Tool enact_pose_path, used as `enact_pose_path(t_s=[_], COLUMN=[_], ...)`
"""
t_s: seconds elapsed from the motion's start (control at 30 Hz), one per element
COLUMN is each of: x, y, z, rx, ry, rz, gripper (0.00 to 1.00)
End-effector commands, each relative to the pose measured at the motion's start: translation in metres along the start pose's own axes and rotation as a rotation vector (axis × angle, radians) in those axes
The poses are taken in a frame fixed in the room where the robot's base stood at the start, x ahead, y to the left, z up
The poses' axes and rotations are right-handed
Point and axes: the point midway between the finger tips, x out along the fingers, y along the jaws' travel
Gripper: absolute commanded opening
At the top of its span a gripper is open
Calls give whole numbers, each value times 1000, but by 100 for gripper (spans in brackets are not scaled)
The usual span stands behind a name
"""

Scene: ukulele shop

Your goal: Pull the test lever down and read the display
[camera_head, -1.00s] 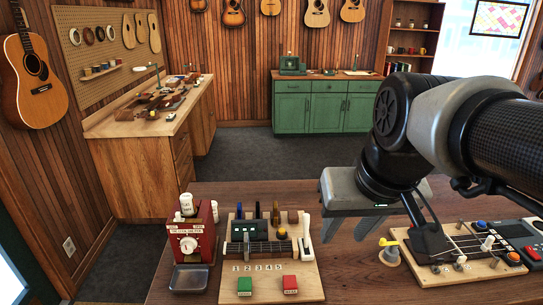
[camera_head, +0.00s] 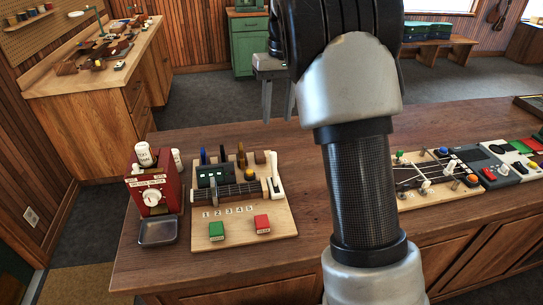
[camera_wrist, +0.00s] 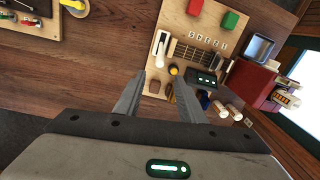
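The test station is a light wooden board (camera_head: 240,219) on the counter. It bears a fretted neck, number tiles 1 to 5, a green block (camera_head: 216,231) and a red block (camera_head: 262,224). A white lever (camera_head: 275,178) stands upright at its right side; it also shows in the wrist view (camera_wrist: 160,48). A dark box with small green lights, seemingly the display (camera_head: 213,175), sits behind the neck; its reading is too small to tell. My gripper (camera_head: 279,112) is open and empty beyond the board. In the wrist view its fingertips (camera_wrist: 160,73) point towards the lever, apart from it.
A red machine with a dial (camera_head: 151,194) and a metal tray (camera_head: 158,231) stand left of the board. A second board with strings and knobs (camera_head: 436,176) lies to the right, partly behind my arm. Bare counter (camera_head: 308,180) lies between the boards.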

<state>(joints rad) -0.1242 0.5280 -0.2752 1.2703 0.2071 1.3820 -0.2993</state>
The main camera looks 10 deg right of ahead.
Motion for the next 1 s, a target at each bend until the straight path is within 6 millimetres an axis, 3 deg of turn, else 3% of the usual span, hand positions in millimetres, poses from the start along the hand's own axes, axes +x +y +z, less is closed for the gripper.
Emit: enact_pose_path(t_s=[0.6, 0.8, 1.0], x=[130, 152, 158], y=[0, 0, 0], z=[2, 1, 1], rx=[0, 1, 0], ry=[-4, -1, 0], rz=[1, 0, 1], gripper=[36, 36, 36])
